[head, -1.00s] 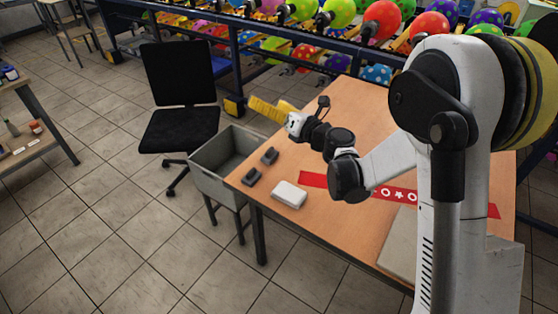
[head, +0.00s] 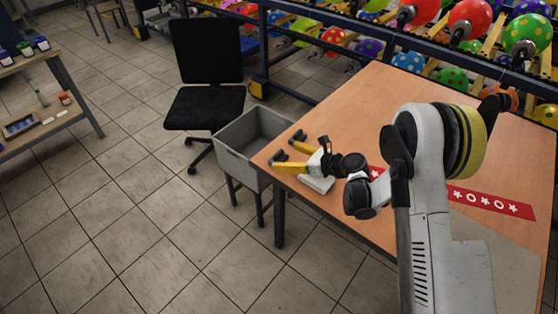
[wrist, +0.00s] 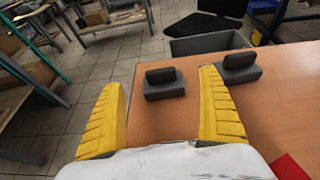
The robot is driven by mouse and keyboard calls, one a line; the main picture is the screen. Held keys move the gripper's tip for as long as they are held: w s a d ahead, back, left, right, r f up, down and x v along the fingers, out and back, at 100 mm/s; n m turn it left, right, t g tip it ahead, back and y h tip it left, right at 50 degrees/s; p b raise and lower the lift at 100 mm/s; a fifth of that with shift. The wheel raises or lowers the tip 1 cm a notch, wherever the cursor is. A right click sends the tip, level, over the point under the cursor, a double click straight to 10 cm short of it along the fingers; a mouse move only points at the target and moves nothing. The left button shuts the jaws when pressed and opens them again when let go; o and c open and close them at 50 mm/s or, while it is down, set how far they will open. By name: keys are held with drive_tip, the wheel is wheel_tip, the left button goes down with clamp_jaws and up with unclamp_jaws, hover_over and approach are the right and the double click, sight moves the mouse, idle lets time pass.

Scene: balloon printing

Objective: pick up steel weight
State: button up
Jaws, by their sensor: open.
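Two small dark grey weights are on the wooden table near its left corner. In the wrist view, one weight (wrist: 164,86) shows in the gap between my fingers, slightly beyond the tips. The other weight (wrist: 240,70) shows just right of the right fingertip. In the head view, the weights (head: 279,156) (head: 299,136) lie at the ends of the yellow fingers. My gripper (head: 288,153) is open and empty, low over the table. Its gap also shows in the wrist view (wrist: 163,79). I cannot tell whether a finger touches a weight.
A red strip with white shapes (head: 492,203) lies to the right. A grey bin (head: 228,158) stands against the table's left edge, with a black chair (head: 205,105) behind it.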

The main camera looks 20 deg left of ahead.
sight(280, 155)
drive_tip(key=b+x, duration=0.1)
drive_tip(key=x, duration=0.3)
drive_tip(key=shift+w+a+f+b, duration=0.1)
drive_tip(key=shift+a+f+b, duration=0.1)
drive_tip(key=shift+b, duration=0.2)
drive_tip(key=shift+d+r, duration=0.1)
drive_tip(key=shift+c, duration=0.6)
drive_tip(key=c, duration=1.4)
drive_tip(key=shift+c, duration=0.2)
drive_tip(key=shift+r, duration=0.1)
